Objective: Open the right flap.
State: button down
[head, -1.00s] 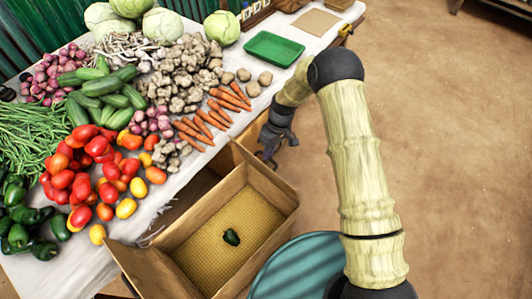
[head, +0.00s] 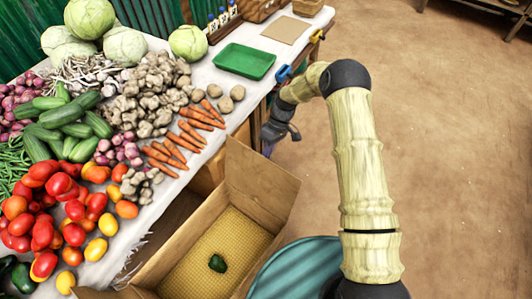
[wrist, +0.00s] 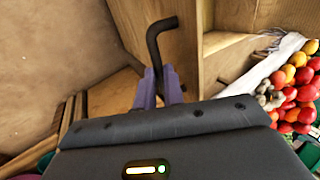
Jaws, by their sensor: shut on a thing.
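An open cardboard carton (head: 150,275) stands beside the stall table in the head view. The panel at its far right end (head: 260,185), seemingly the right flap, stands up and leans outward. My gripper (head: 268,150) is just beyond that panel, small and partly dark in the head view. In the wrist view its purple fingers (wrist: 159,88) are shut on a dark rod (wrist: 155,45) with a bent end. The rod stands in front of a brown panel (wrist: 183,50); whether it touches it I cannot tell.
A green pepper (head: 217,263) lies on the carton's yellow floor. The table to the left bears vegetables and a green tray (head: 245,61). A teal round surface (head: 300,268) is right of the carton. The brown floor (head: 440,150) at right is clear.

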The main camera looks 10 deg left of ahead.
jog(key=shift+s+f, duration=0.1)
jog(key=shift+s, duration=0.05)
jog(key=c, duration=1.5)
grip_release()
jog(key=b+v, duration=0.1)
jog(key=v, duration=1.6)
jog(key=shift+r, duration=0.25)
